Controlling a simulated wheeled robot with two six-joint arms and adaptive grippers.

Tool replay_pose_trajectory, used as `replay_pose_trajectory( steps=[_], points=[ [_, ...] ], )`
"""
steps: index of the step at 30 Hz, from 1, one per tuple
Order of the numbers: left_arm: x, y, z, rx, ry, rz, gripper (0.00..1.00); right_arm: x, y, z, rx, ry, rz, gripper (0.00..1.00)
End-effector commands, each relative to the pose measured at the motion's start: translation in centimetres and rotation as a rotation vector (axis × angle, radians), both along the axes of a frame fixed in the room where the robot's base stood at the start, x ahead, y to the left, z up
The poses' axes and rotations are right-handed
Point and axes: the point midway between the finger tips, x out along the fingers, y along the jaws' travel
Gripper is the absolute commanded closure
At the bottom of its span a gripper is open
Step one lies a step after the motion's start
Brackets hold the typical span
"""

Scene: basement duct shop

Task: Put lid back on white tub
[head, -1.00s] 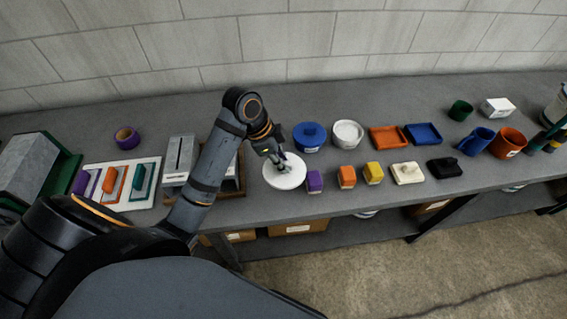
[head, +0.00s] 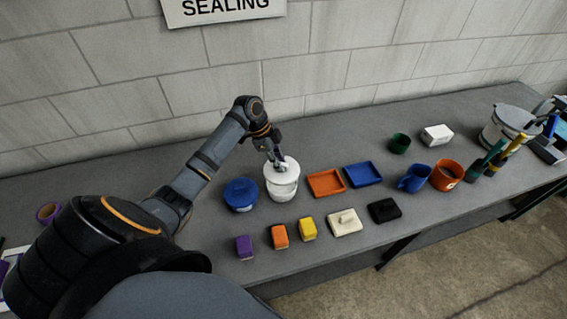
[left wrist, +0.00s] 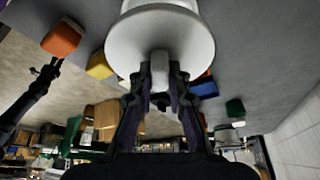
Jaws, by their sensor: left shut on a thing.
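The white tub (head: 283,188) stands upright on the bench. The white lid (head: 272,167) is right over its mouth; a little of the tub also shows behind the lid (left wrist: 160,38) in the left wrist view. I cannot tell whether the lid touches the rim all round. My left gripper (head: 278,163) is shut on the lid's knob from above, with the fingers on both sides of it (left wrist: 160,85). A dark arm at the left of the left wrist view seems to be mine, with its right gripper (left wrist: 47,73) too small to read.
A blue lidded pot (head: 241,195) stands close left of the tub. An orange tray (head: 325,184) and a blue tray (head: 370,175) lie to the right. Several blocks, such as the yellow one (head: 308,229), stand in front. Bare bench lies behind the tub.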

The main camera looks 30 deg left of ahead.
Motion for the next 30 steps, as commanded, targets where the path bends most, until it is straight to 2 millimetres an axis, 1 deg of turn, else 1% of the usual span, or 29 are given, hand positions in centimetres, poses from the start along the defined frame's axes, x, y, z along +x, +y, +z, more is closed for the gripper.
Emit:
replay_pose_trajectory(
  steps=[5, 14, 21, 30],
  points=[
    [0.0, -0.1, -1.2, 0.0, 0.0, 0.0, 1.0, -0.1, -0.1, -1.2, -0.001, 0.002, 0.0, 0.61],
    [0.0, -0.1, -4.6, 0.001, 0.001, 0.0, 1.0, 0.7, -0.8, -4.5, -0.01, -0.01, 0.004, 0.61],
    [0.0, -0.1, -6.2, -0.001, -0.001, -0.001, 1.0, 0.8, -0.9, -5.2, -0.011, -0.011, 0.004, 0.61],
    [0.0, -0.1, -6.3, 0.0, 0.0, 0.0, 1.0, 0.7, -0.9, -5.2, -0.011, -0.011, 0.004, 0.61]
  ],
)
